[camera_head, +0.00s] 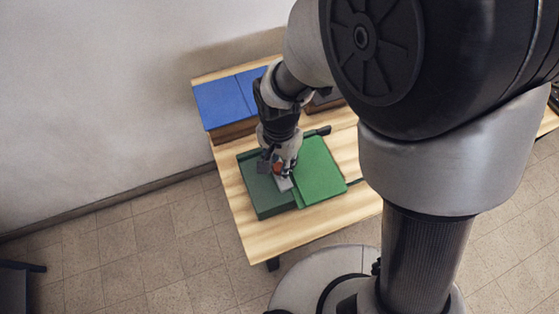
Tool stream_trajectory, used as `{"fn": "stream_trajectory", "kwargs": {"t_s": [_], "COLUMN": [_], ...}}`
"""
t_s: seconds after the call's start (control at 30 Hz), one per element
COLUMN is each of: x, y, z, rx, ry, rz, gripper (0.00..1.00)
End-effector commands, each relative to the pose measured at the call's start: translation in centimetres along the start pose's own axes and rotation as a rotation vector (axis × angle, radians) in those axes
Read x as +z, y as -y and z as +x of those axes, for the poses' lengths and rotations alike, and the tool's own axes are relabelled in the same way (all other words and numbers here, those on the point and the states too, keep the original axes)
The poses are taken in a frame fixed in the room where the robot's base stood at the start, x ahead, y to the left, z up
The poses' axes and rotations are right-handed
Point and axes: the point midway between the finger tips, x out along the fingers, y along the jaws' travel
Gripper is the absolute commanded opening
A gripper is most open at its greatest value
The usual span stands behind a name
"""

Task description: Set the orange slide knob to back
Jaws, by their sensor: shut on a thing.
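The orange slide knob (277,168) is a small orange spot between my gripper's fingers, on the green box on the table. My gripper (278,172) points down over the middle of that box and is shut on the knob. A light grey strip (285,184) shows just in front of the knob. My fingers hide most of the knob, and the part of its track behind them is hidden by my arm.
The green box has a dark green left part (268,198) and a brighter green panel (320,172) on the right. A blue-topped box (222,102) stands behind it. The wooden table (262,238) has bare room along its front edge. A dark object (18,280) stands at far left.

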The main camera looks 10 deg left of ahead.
Motion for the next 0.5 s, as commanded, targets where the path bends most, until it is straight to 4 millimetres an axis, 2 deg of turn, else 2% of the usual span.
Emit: {"fn": "stream_trajectory", "kwargs": {"t_s": [0.23, 0.5], "x": [0.00, 0.01], "y": [0.01, 0.01], "z": [-0.01, -0.01], "rx": [0.000, 0.000], "ry": [0.000, 0.000], "rz": [0.000, 0.000], "gripper": [0.00, 0.00]}}
